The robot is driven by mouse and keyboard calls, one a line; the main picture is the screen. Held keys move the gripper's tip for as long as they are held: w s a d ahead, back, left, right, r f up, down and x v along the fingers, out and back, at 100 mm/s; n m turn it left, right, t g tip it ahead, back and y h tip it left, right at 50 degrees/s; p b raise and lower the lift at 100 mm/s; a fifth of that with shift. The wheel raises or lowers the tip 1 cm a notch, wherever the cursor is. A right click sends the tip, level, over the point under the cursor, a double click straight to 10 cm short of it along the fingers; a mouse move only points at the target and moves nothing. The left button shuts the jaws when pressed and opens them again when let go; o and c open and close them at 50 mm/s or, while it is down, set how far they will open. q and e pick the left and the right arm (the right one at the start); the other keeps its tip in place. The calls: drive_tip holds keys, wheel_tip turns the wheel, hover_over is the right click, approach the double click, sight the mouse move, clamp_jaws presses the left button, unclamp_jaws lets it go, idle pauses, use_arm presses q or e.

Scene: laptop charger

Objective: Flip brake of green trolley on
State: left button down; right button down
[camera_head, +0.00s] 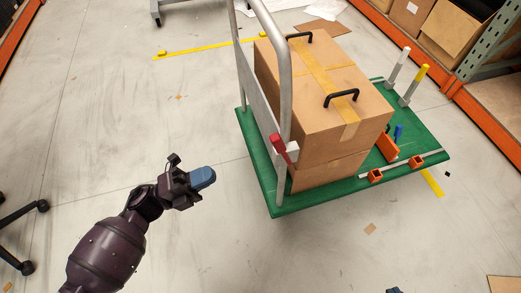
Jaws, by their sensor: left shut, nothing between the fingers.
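The green trolley (263,183) stands right of centre with its grey push handle (285,80) on its left side. A red lever (280,146), which looks like the brake, sits low on the handle frame beside a pale block (292,150). It slants, with its upper end toward the left. My left gripper (208,177) is shut and empty, with blue-grey fingertips pointing right. It is left of the trolley and apart from the red lever. A small dark blue sliver (394,291) at the bottom edge may be my right gripper; its fingers cannot be made out.
Cardboard boxes (320,95) with black handles are stacked on the trolley. Orange brackets (387,147) and white and yellow posts (413,85) are on its right part. Shelving (490,100) stands at the right. Black chair-like legs (25,220) show at left. Floor between gripper and trolley is clear.

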idle(0.3)
use_arm(q)
approach(283, 152)
drive_tip(key=w+d+r, duration=0.3)
drive_tip(key=d+r, duration=0.1)
drive_tip(key=shift+d+r+b, duration=0.2)
drive_tip(key=shift+d+b, duration=0.05)
drive_tip(key=shift+b, duration=0.15)
drive_tip(key=shift+s, duration=0.1)
idle(0.3)
